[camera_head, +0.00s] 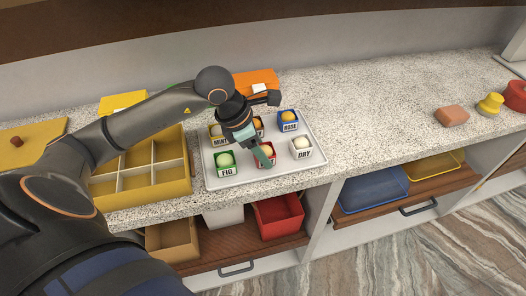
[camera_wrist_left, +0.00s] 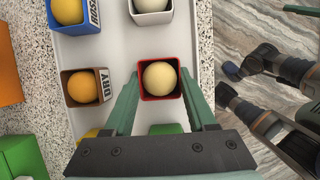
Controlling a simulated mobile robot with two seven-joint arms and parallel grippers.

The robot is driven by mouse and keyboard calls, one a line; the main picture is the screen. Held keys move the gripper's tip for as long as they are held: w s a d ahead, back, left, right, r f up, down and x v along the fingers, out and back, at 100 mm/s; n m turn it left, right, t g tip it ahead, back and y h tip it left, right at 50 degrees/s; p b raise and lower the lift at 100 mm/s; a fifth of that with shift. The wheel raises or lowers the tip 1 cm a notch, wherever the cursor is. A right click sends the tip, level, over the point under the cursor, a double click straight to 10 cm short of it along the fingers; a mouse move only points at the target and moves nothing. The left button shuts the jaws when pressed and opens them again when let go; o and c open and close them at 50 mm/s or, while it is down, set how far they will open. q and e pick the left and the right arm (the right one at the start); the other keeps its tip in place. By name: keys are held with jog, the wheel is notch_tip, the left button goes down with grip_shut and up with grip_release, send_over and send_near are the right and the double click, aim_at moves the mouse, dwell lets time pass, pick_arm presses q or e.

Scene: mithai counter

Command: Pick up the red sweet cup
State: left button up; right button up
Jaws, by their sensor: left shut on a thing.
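The red sweet cup (camera_head: 266,164) stands in the front row of the white tray, between the green and white cups. It holds a pale round sweet. In the left wrist view the red cup (camera_wrist_left: 143,94) sits between the two green fingers, one on each side. My left gripper (camera_head: 264,157) reaches down from above and is shut on this cup, partly hiding it in the head view. The cup appears to be still at tray level; I cannot tell whether it is clear of the surface.
The white tray (camera_head: 214,171) carries several other cups close by, including a green cup (camera_head: 226,171), a white cup (camera_head: 302,153) and a blue cup (camera_head: 288,127). A yellow divided box (camera_head: 143,200) stands left of the tray.

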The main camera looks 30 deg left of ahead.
aim_at(266, 147)
pick_arm(q)
jog(key=shift+r, duration=0.5)
notch_tip(266, 147, up, 3)
jog(key=shift+f, duration=0.15)
jog(key=s+d+r+b, duration=0.3)
jog(key=s+r+b, duration=0.4)
jog(key=s, duration=0.6)
jog(key=shift+s+d+r, duration=0.15)
jog(key=shift+s+r, duration=0.05)
jog(key=shift+r, duration=0.9)
pick_arm(e)
jog(key=shift+y, duration=0.3)
jog(key=shift+w+a+f, duration=0.25)
jog(key=shift+a+f, duration=0.1)
jog(key=shift+f, duration=0.45)
jog(key=shift+w+a+f, duration=0.2)
jog(key=shift+a+f, duration=0.2)
jog(key=shift+f, duration=0.4)
jog(key=shift+w+a+f, duration=0.25)
jog(key=shift+a+f, duration=0.1)
jog(key=shift+f, duration=0.45)
